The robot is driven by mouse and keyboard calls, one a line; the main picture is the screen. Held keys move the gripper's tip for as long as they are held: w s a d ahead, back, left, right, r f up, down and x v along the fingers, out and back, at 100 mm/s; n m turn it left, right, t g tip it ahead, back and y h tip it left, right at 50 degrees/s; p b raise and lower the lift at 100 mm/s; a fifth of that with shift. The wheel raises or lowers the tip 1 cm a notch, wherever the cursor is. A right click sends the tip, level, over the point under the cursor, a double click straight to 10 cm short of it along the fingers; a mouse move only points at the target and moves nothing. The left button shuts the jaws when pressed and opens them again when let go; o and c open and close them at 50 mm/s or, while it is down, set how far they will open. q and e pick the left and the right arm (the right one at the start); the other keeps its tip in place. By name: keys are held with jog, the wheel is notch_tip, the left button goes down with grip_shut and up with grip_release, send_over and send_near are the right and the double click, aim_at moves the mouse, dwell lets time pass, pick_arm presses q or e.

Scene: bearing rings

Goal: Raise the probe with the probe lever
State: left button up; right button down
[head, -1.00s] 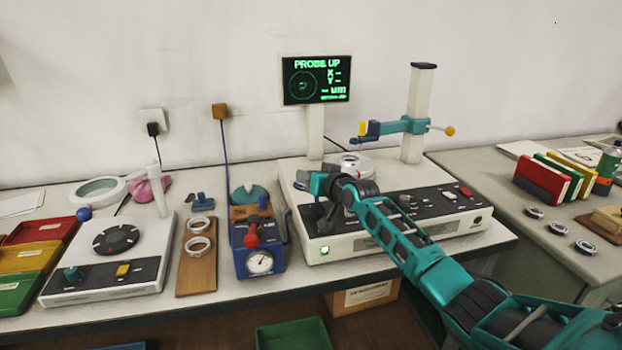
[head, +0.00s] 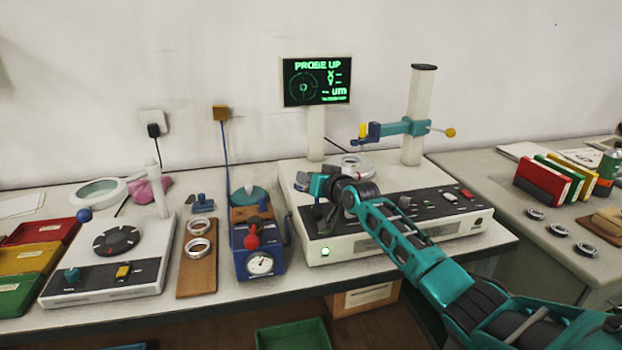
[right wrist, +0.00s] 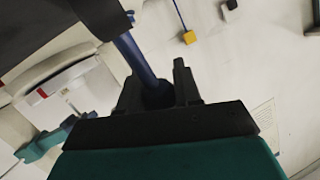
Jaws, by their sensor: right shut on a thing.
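The measuring machine (head: 470,228) is a white base with a dark control panel, a white post and a teal probe arm (head: 408,127) with a blue block and a yellow part. A ring-shaped part lies on its round table (head: 352,165). The screen (head: 316,80) reads PROBE UP. My right gripper (head: 303,180) is at the left end of the base. In the right wrist view my gripper (right wrist: 160,92) is shut on a blue rod (right wrist: 138,60), which looks like the probe lever. My arm hides much of the lever in the head view. My left gripper is not in view.
A blue gauge box (head: 258,262) with a red knob stands left of the machine. Beyond it are a wooden board (head: 197,275) with two rings and a white device (head: 110,275). Coloured trays, red, yellow and green, lie at far left. Books (head: 545,182) stand on the right table.

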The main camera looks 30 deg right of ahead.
jog(key=shift+s+f, duration=0.15)
jog(key=shift+f, duration=0.65)
jog(key=c, duration=1.1)
grip_release()
jog(key=shift+c, duration=0.2)
jog(key=shift+o, duration=1.4)
jog(key=shift+d, duration=0.1)
jog(key=shift+o, duration=0.4)
jog(key=shift+r, duration=0.25)
jog(key=shift+s+r+p, duration=0.2)
jog(key=shift+s+p, duration=0.1)
jog(key=shift+s, duration=0.2)
jog(key=p+v, duration=0.1)
jog(key=v, duration=1)
jog(key=shift+s+p, duration=0.3)
jog(key=shift+p, duration=0.05)
jog(key=shift+r, duration=0.1)
